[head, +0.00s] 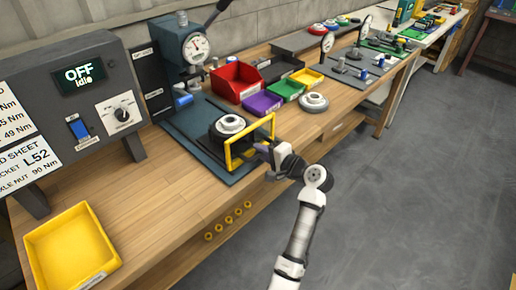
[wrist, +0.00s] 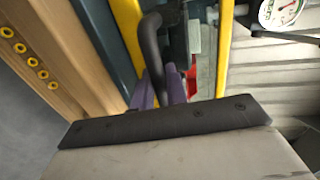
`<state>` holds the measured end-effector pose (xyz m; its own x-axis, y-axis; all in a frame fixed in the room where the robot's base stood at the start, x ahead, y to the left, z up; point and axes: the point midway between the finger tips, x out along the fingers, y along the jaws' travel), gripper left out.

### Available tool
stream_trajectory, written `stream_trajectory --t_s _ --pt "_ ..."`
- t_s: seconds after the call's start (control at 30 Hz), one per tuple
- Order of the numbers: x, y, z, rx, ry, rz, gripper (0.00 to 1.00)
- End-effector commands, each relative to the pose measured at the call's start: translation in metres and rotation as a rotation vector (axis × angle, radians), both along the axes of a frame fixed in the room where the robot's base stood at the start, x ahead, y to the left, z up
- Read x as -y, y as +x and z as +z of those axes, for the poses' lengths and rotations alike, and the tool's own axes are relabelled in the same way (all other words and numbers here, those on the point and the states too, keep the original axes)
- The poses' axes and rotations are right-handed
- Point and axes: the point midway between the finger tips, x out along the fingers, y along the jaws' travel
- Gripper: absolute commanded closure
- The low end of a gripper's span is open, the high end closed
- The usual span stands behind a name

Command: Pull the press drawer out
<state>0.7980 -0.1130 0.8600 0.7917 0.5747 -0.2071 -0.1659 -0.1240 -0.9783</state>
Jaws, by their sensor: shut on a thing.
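The press (head: 190,48), blue-grey with a dial gauge, stands at the back of the wooden bench. Its dark blue base plate (head: 185,128) reaches toward the bench's front edge. The press drawer shows as a yellow upright frame (head: 228,156) with a black round fixture (head: 216,137) behind it, bearing a grey ringed part (head: 231,123). My gripper (head: 264,150) is at the frame's front side. In the wrist view, its purple fingers (wrist: 166,88) are shut on a dark curved handle (wrist: 151,42) beside the yellow frame (wrist: 128,30). The fingers partly hide the handle.
Red (head: 237,82), purple (head: 261,104), green and yellow bins stand right of the press. A control box (head: 75,95) reading OFF, Idle stands left. A yellow tray (head: 70,250) lies at the near left. The floor (head: 400,200) before the bench is clear.

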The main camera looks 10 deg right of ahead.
Motion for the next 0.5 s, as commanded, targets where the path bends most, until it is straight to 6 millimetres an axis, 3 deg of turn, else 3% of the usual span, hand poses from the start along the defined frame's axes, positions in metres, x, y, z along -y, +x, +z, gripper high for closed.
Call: stream_trajectory --t_s 0.23,0.27,0.3,0.4,0.5 --pt "0.0 -0.0001 0.0001 0.0 0.0 0.0 1.0" --pt "0.0 -0.0001 0.0001 0.0 0.0 0.0 0.84" --pt "0.0001 0.0001 0.0001 0.0 0.0 0.0 0.79" --pt "0.0 0.0002 0.0002 0.0 0.0 0.0 0.68" --pt "0.0 0.0002 0.0001 0.0 0.0 0.0 0.68"
